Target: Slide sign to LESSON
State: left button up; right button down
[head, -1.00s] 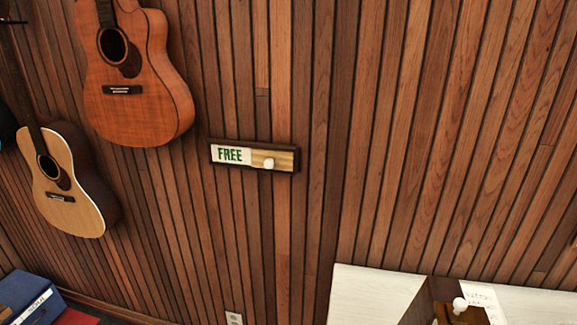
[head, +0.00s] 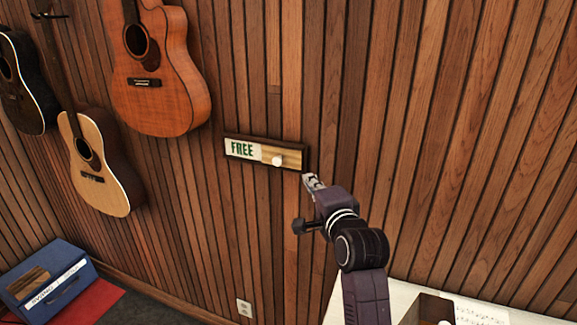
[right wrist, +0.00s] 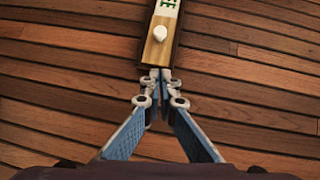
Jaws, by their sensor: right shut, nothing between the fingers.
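The sign (head: 243,149) is a narrow dark-framed board on the wood wall, showing FREE in green on white at its left. A bare wooden slider panel with a round white knob (head: 277,160) covers its right part. The word LESSON is not visible. My right gripper (head: 309,179) is shut and empty, just below and right of the sign's right end. In the right wrist view the shut fingertips (right wrist: 160,76) appear at the near end of the sign frame, with the knob (right wrist: 160,33) beyond them. I cannot tell whether they touch the frame. My left gripper is not in view.
Several guitars (head: 160,75) hang on the wall left of the sign. A white table (head: 400,297) with a brown box (head: 428,309) stands at lower right. A blue box (head: 45,282) is at lower left. The wall right of the sign is clear.

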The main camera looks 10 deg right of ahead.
jog(key=w, duration=0.1)
jog(key=p, duration=0.4)
send_near(282, 158)
jog(key=w+d, duration=0.2)
jog(key=d, duration=0.1)
jog(key=shift+w+a+f+p, duration=0.15)
jog(key=shift+w+a+p, duration=0.15)
jog(key=shift+w+a, duration=0.4)
jog(key=shift+w+a+f+p, duration=0.1)
jog(key=shift+w+a+p, duration=0.25)
jog(key=shift+a, duration=0.55)
jog(key=shift+w, duration=0.15)
